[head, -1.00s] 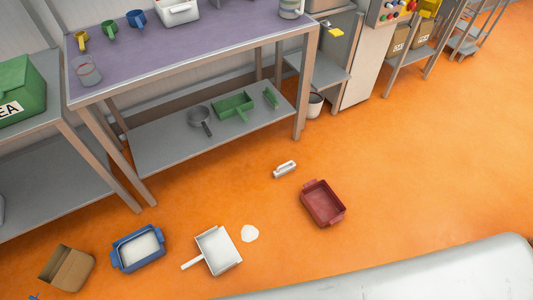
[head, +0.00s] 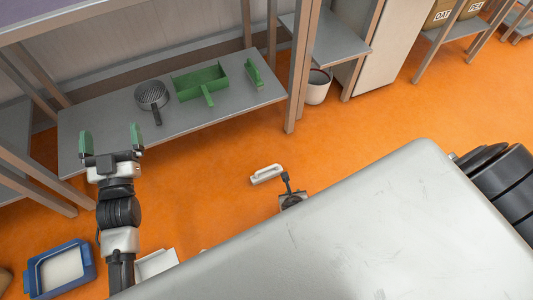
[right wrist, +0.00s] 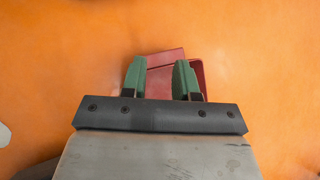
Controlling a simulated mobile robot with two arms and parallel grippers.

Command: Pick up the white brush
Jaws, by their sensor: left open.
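The white brush (head: 266,175) lies on the orange floor near the middle of the head view, in front of the shelf bench. My left gripper (head: 111,140) is open and empty, its green fingers apart, to the left of the brush and well away from it. The fingers partly cover the tray.
A blue tray (head: 88,275) and a partly hidden white dustpan (head: 158,262) lie at the lower left. The shelf (head: 225,112) holds a sieve (head: 152,94) and green tools. A white bucket (head: 317,88) stands by the bench leg.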

